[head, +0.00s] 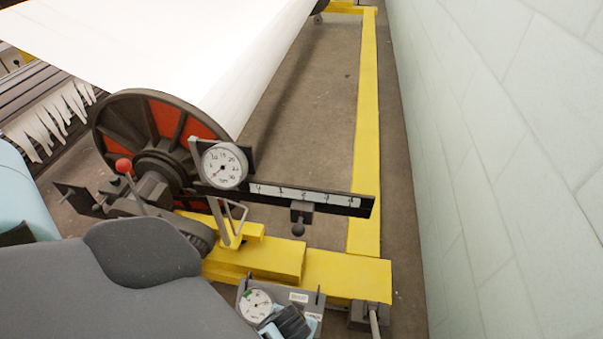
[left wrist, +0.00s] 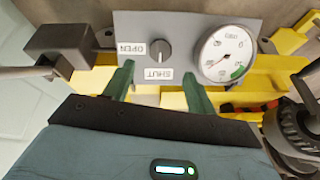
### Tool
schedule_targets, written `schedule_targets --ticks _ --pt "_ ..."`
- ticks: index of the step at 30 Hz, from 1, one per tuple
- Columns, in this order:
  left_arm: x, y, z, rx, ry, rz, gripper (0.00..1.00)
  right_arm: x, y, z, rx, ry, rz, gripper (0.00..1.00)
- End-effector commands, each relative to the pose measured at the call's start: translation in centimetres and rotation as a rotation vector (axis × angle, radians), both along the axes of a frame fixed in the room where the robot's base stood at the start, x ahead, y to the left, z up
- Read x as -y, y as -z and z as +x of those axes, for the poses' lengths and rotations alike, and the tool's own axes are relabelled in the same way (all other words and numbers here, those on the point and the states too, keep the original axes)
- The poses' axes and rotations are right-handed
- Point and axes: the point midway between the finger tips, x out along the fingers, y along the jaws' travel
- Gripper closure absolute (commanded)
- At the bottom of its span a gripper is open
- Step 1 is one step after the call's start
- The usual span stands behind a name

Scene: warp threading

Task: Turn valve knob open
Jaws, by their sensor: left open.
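The valve knob (left wrist: 161,50) is a small round grey knob on a grey panel (left wrist: 190,27). Its ridge looks upright in the left wrist view; I cannot tell which end is its pointer. An upside-down OPEN label (left wrist: 131,49) lies left of it and an upside-down SHUT label (left wrist: 158,74) below it. My left gripper (left wrist: 158,70) is open and empty, its green fingers spread on either side of the SHUT label, just below the knob. In the head view, my left gripper (head: 290,322) covers the knob. My right gripper is in neither view.
A white gauge (left wrist: 226,53) with a green zone sits beside the knob; it also shows in the head view (head: 256,306). A yellow frame (head: 345,270) runs behind the panel. A large roller with white sheet (head: 240,70) stands beyond. A pale wall (head: 490,150) bounds the right.

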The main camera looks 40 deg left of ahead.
Motion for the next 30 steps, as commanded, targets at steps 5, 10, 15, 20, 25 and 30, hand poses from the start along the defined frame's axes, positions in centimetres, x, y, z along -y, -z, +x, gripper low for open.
schedule_targets --ticks 5,10,15,20,25,30 --pt "-0.5 2.0 0.6 -0.003 0.001 0.001 0.44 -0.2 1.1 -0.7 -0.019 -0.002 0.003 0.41" --pt "-1.1 4.5 1.3 -0.004 0.001 0.000 0.44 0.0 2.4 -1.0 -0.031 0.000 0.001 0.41" --pt "-1.6 6.3 2.0 -0.002 0.002 0.000 0.44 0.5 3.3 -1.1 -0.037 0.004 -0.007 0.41" --pt "-1.8 7.0 2.4 0.001 0.001 0.000 0.44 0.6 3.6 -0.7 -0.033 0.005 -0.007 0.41" --pt "-1.8 7.0 2.4 0.002 0.002 -0.001 0.44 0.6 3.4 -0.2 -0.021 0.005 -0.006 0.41" --pt "-1.8 7.0 2.4 0.001 0.002 -0.001 0.52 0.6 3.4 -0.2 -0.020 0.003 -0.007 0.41"
